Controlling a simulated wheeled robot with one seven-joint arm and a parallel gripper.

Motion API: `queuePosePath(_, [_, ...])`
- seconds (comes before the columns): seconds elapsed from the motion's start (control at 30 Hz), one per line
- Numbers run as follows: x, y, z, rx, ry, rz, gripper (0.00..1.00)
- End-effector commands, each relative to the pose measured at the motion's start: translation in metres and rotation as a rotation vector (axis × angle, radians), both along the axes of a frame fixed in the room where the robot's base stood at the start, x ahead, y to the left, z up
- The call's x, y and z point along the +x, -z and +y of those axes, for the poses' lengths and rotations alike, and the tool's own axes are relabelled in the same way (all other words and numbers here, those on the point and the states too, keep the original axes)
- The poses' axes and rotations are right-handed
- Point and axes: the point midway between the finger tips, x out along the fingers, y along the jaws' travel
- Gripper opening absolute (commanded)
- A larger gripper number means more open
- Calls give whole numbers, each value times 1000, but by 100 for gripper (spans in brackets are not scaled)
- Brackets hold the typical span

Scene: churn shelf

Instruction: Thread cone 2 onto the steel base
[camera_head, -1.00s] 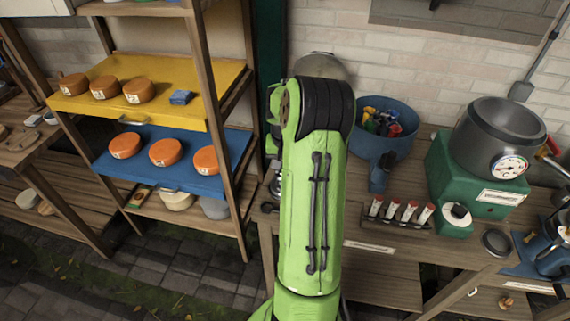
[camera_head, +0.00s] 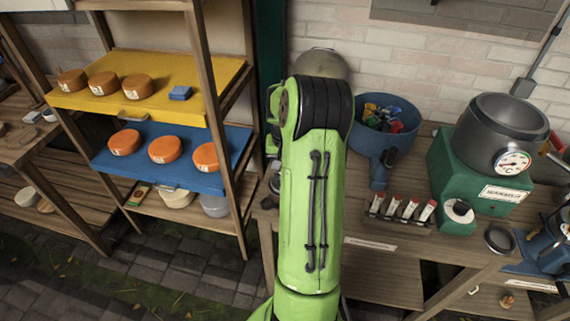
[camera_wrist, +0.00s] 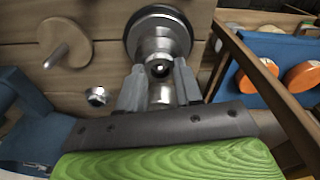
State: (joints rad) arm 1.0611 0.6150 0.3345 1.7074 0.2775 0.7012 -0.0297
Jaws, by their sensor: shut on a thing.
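In the wrist view my gripper (camera_wrist: 160,88) has its two grey fingers close around a small shiny metal piece (camera_wrist: 159,70) with a dark round opening, which I take to be cone 2. Just beyond it stands a round, dark-rimmed steel piece (camera_wrist: 160,40), apparently the steel base, on the wooden bench. The metal piece is in line with the base; whether they touch or are joined I cannot tell. In the head view my green arm hides the gripper and most of this spot.
A wooden disc with a peg (camera_wrist: 65,42) and a small metal nut-like part (camera_wrist: 97,96) lie left of the gripper. A shelf post (camera_wrist: 262,80) stands close on the right. The blue bowl (camera_head: 386,145), tube rack (camera_head: 399,218) and green box with pot (camera_head: 460,178) occupy the bench.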

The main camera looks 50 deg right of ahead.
Motion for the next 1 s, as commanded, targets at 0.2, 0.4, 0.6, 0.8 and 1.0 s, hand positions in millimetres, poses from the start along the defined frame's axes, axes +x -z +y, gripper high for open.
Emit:
queuePosePath(0.2, [0,3,0,0,0,0,0])
queuePosePath(0.4, [0,9,0,-1,0,1,0])
queuePosePath(0.6, [0,13,0,0,0,0,0])
queuePosePath(0.8, [0,12,0,-1,0,-1,62])
queuePosePath(1.0, [0,12,0,-1,0,-1,64])
